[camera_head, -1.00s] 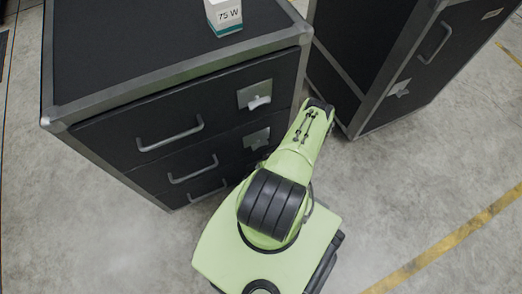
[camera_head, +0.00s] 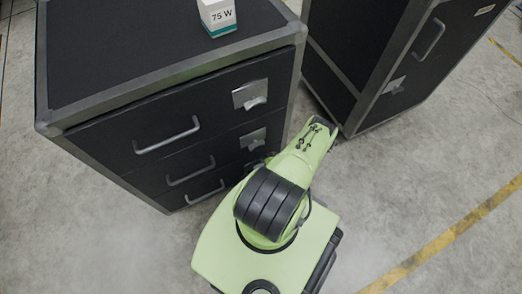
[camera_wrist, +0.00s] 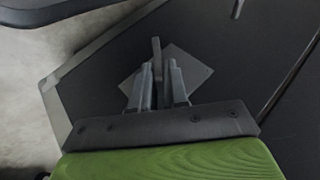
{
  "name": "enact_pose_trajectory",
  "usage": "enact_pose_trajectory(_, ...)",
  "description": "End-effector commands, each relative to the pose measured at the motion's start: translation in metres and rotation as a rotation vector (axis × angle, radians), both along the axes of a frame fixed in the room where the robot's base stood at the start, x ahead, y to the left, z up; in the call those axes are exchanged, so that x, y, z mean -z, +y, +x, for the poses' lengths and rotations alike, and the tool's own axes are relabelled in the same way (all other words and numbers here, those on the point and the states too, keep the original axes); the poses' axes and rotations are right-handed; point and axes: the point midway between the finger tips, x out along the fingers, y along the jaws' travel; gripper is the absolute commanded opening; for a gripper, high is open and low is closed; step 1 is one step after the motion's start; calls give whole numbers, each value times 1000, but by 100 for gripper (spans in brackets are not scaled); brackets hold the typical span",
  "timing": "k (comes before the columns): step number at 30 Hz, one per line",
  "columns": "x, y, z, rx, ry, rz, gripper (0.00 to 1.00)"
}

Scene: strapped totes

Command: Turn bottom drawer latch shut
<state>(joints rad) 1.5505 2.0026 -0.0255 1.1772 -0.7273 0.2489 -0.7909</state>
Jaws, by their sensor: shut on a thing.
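The bottom drawer (camera_head: 205,192) is the lowest of three black drawers in the left cabinet, and its front sits close to the floor. In the wrist view its latch has a grey square plate (camera_wrist: 190,68) and a narrow lever (camera_wrist: 156,52). My gripper (camera_wrist: 160,78) has its two dark fingers at the lever, one on each side, and is shut on it. In the head view my green arm covers my gripper and most of the bottom latch. The top latch (camera_head: 250,95) and middle latch (camera_head: 253,138) show above it.
A white and teal box marked 75 W (camera_head: 218,17) stands on the cabinet top. A second black cabinet (camera_head: 400,60) stands close at the right, near my arm. The floor (camera_head: 420,170) at right is open, with a yellow line.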

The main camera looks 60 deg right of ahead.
Motion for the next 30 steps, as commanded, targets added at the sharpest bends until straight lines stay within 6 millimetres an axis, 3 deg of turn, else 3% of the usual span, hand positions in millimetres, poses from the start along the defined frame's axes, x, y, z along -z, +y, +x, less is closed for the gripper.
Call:
enact_pose_trajectory(2,0,0,0,1,1,-2,0)
enact_pose_trajectory(3,0,0,0,1,1,-2,17)
enact_pose_trajectory(7,0,0,0,1,1,-2,34)
enact_pose_trajectory(17,-7,-3,-5,2,1,-2,34)
enact_pose_trajectory(30,-93,-37,-77,3,2,-4,34)
